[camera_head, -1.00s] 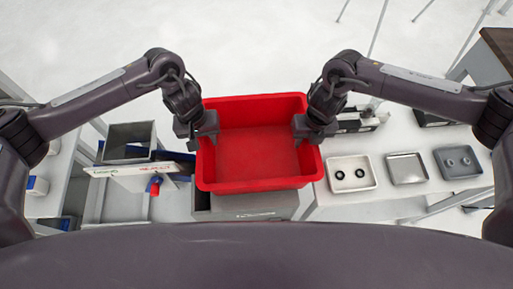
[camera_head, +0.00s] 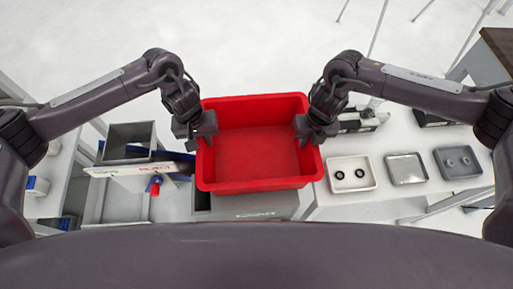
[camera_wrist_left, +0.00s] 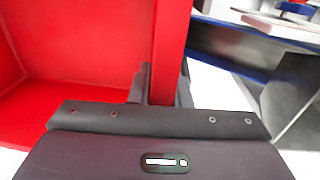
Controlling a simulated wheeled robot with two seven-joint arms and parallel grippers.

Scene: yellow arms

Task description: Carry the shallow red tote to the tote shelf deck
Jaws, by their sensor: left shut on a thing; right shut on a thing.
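The shallow red tote (camera_head: 256,150) is empty and hangs between my two grippers in the middle of the head view. My left gripper (camera_head: 208,132) is shut on its left wall. The left wrist view shows the fingers (camera_wrist_left: 160,85) on either side of the tote's red wall (camera_wrist_left: 172,40). My right gripper (camera_head: 304,130) is shut on the right wall. The tote looks about level. I cannot tell a shelf deck for certain; what lies directly under the tote is hidden.
A grey box (camera_head: 254,206) shows below the tote's near edge. To the right, a white table holds a white tray with two dark rings (camera_head: 351,174), an empty metal tray (camera_head: 406,168) and a grey tray (camera_head: 458,162). To the left stand a grey bin (camera_head: 130,140) and a sign board (camera_head: 140,170).

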